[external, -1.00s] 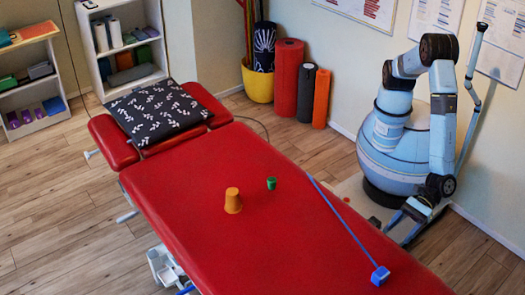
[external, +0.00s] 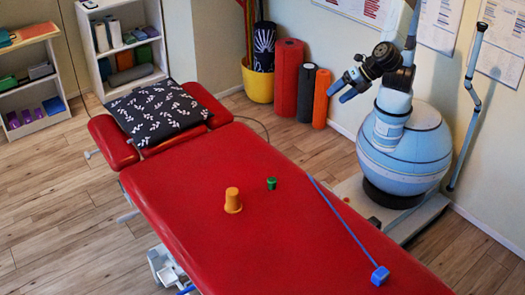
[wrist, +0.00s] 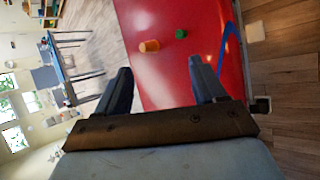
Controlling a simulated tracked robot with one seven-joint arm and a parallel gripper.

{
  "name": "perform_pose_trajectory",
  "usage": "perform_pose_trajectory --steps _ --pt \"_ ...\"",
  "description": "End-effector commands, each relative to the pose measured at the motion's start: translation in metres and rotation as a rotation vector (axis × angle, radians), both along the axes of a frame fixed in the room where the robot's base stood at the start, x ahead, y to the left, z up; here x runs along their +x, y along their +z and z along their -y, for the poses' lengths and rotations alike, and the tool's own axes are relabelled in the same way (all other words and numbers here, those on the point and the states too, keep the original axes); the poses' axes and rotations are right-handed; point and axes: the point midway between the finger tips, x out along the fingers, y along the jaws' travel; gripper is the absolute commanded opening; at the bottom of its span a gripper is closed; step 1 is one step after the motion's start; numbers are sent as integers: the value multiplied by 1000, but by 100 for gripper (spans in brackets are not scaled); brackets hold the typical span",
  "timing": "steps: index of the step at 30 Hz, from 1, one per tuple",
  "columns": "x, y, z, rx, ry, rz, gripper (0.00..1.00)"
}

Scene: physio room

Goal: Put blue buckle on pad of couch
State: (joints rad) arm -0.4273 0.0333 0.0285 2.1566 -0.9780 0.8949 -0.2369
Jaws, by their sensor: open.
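The blue buckle (external: 380,275) is a small block at the near end of a thin blue strap (external: 345,227). In the external view it appears to rest on the red pad of the couch (external: 250,180), towards the near right. The strap runs back to the pad's right edge. The wrist view shows part of the strap (wrist: 226,45), but I cannot make out the buckle there. My gripper (external: 343,91) is open and empty, raised beyond the couch's right side, well away from the buckle. Its spread fingers (wrist: 160,67) show over the pad in the wrist view.
An orange cup (external: 233,201) and a small green object (external: 271,183) stand on the pad. A patterned black cushion (external: 165,112) lies at the head end. Rolled mats (external: 288,80) and a yellow pot (external: 258,84) stand by the wall. The pad's middle is mostly clear.

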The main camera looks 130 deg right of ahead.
Motion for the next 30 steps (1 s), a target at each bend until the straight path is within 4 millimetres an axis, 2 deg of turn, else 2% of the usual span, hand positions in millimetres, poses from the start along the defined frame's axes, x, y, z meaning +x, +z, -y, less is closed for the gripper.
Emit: perform_pose_trajectory --steps 1,6,12,18,24,30 --pt "-15 10 16 51 -62 14 70" --pt "-64 27 56 228 -262 48 70" --pt "-125 41 87 443 -485 95 70" --pt "-183 48 104 665 -690 151 70" --pt "-235 50 106 887 -870 207 70" --pt "-265 50 102 1044 -981 244 70"
